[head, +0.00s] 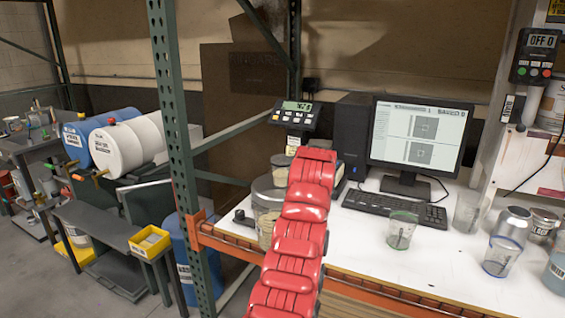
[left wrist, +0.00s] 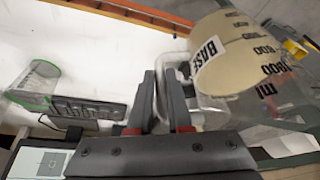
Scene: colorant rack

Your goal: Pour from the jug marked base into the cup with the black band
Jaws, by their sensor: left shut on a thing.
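The clear jug (head: 268,192) with pale contents is left of the red arm in the head view, partly hidden by it. In the left wrist view the jug (left wrist: 233,55) shows its BASE label and measuring marks. My left gripper (left wrist: 162,98) is shut on the jug, at what looks like its clear handle; the arm hides the gripper in the head view. A clear cup (head: 467,212) with a greyish rim stands right of the keyboard; I cannot make out a black band clearly. My right gripper is not in view.
A green-banded cup (head: 401,231) and a blue-banded cup (head: 502,256) stand on the white bench. A grey can (head: 514,222) and a small labelled can (head: 542,224) are at the right. The keyboard (head: 394,209) and monitor (head: 415,138) are behind. A green post (head: 175,130) rises left of the jug.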

